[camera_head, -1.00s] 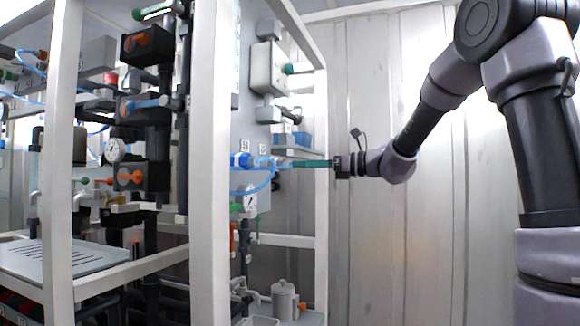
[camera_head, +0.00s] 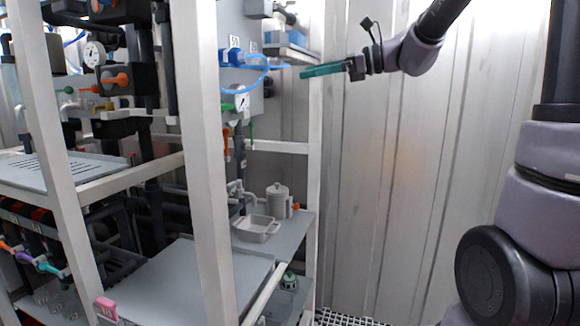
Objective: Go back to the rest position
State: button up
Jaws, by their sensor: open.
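My gripper (camera_head: 322,70) shows at the upper middle of the head view, with teal fingers pointing left towards the rack. It is open and I see nothing held between its fingers. Its tips are apart from the blue fittings (camera_head: 232,56) on the grey panel, with a small gap between. My arm reaches in from the upper right. The two fingers overlap in this view, so the gap between them is hard to see.
A white-framed rack (camera_head: 206,160) fills the left and middle, with gauges, valves and pipes. A grey mug (camera_head: 277,202) and a small tray (camera_head: 256,229) stand on a lower shelf. A corrugated wall (camera_head: 420,180) is behind my arm. The space below my gripper is clear.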

jog(key=s+d+f+n+t+h, duration=0.1)
jog(key=s+d+f+n+h, duration=0.4)
jog(key=s+d, duration=0.4)
jog(key=s+d+f+n+t+h, duration=0.1)
jog(key=s+d+f+n+h, duration=0.4)
jog(key=s+d+n+h, duration=0.3)
jog(key=shift+s+d+f+n+t, duration=0.3)
jog(key=shift+s+d+f+n, duration=0.1)
jog(key=shift+s+n, duration=0.75)
